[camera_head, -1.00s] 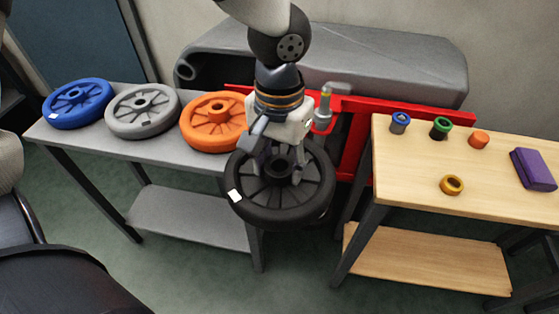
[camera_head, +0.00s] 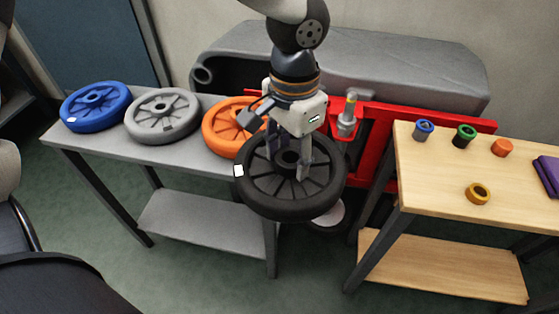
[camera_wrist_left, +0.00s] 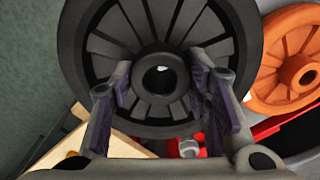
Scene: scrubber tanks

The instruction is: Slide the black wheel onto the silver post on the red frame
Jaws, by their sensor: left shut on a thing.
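The black wheel (camera_head: 262,202) hangs in front of the grey table and left of the red frame (camera_head: 375,165). My left gripper (camera_head: 289,170) points down and is shut on the wheel's central hub. In the left wrist view, its fingers (camera_wrist_left: 162,85) lie on either side of the hub of the black wheel (camera_wrist_left: 95,60). The silver post (camera_head: 347,118) stands on the red frame, right of my gripper and apart from the wheel. A silver part on red shows below the wheel in the wrist view (camera_wrist_left: 188,148). My right gripper is in neither view.
Blue (camera_head: 76,112), grey (camera_head: 150,128) and orange (camera_head: 215,138) wheels lie on the grey table (camera_head: 110,150). A grey machine body (camera_head: 390,62) is behind the frame.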

